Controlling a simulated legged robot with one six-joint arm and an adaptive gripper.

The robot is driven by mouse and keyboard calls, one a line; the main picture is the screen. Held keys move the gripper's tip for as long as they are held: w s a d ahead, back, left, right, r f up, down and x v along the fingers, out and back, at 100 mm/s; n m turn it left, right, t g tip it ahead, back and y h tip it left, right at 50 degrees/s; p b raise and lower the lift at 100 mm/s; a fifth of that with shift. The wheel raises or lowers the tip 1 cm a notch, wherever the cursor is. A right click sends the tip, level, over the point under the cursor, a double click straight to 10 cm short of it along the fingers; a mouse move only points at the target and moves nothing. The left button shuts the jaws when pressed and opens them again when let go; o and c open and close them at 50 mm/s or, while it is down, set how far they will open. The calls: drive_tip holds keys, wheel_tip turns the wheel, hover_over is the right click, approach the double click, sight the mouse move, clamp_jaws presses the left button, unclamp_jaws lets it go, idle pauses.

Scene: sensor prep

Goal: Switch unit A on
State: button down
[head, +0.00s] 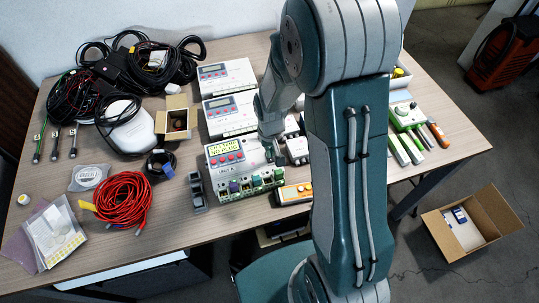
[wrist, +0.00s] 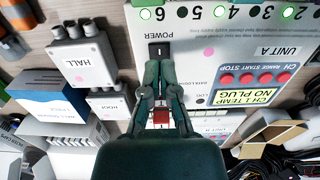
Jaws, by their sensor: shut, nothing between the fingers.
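Unit A (head: 238,178) is a white box on the table, with a lit yellow-green display (head: 226,155) and red buttons. In the wrist view unit A (wrist: 208,60) appears upside down. Its lit display (wrist: 258,93) reads "CH 1 TEMP NO PLUG", and some green lights glow along its numbered edge. The black power switch (wrist: 159,50), marked "I", sits beside the word POWER. My gripper (wrist: 159,68) is shut and empty, its fingertips at the switch's near edge. I cannot tell whether they touch it. In the head view my gripper (head: 271,148) is over unit A's right side.
Two similar white units (head: 228,110) stand behind unit A. A grey HALL box (wrist: 82,58) is close to my gripper's left in the wrist view. Red cable (head: 122,199) and black cables (head: 85,98) lie at left.

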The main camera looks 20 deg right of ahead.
sight(270, 160)
drive_tip(key=shift+r, duration=2.45)
drive_tip(key=shift+r, duration=0.3)
drive_tip(key=s+r+t, duration=0.2)
drive_tip(key=s+r, duration=0.6)
drive_tip(key=r, duration=0.3)
drive_tip(key=s+r+t, duration=0.3)
drive_tip(key=s+r, duration=0.5)
drive_tip(key=r, duration=0.2)
drive_tip(key=shift+r+t, duration=0.3)
drive_tip(key=shift+r, duration=0.1)
